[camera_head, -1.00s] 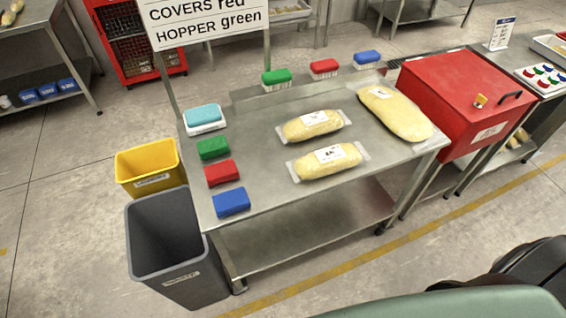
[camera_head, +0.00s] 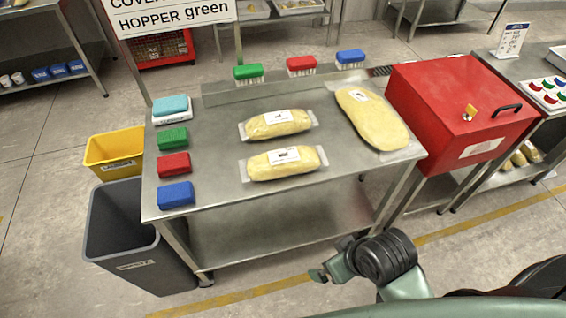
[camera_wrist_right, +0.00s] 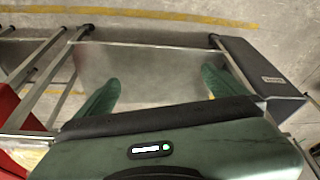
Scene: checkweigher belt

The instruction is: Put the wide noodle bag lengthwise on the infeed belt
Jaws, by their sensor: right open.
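The wide noodle bag (camera_head: 371,118), pale yellow with a white label, lies at the right end of the steel table (camera_head: 222,108) in the head view, beside the red box. Two smaller noodle bags lie to its left, an upper one (camera_head: 277,124) and a lower one (camera_head: 284,163). My right gripper (camera_wrist_right: 160,92) is open and empty in the right wrist view, its green fingers far apart. In the head view its arm is in front of the table's front edge, apart from the bags. My left gripper is not in view. I cannot make out the infeed belt clearly.
A red box (camera_head: 460,105) stands right of the table. Green, red and blue brushes line the back edge and blocks the left edge. A yellow bin (camera_head: 112,152) and grey bin (camera_head: 125,225) stand left. The tabletop's front-right part is clear.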

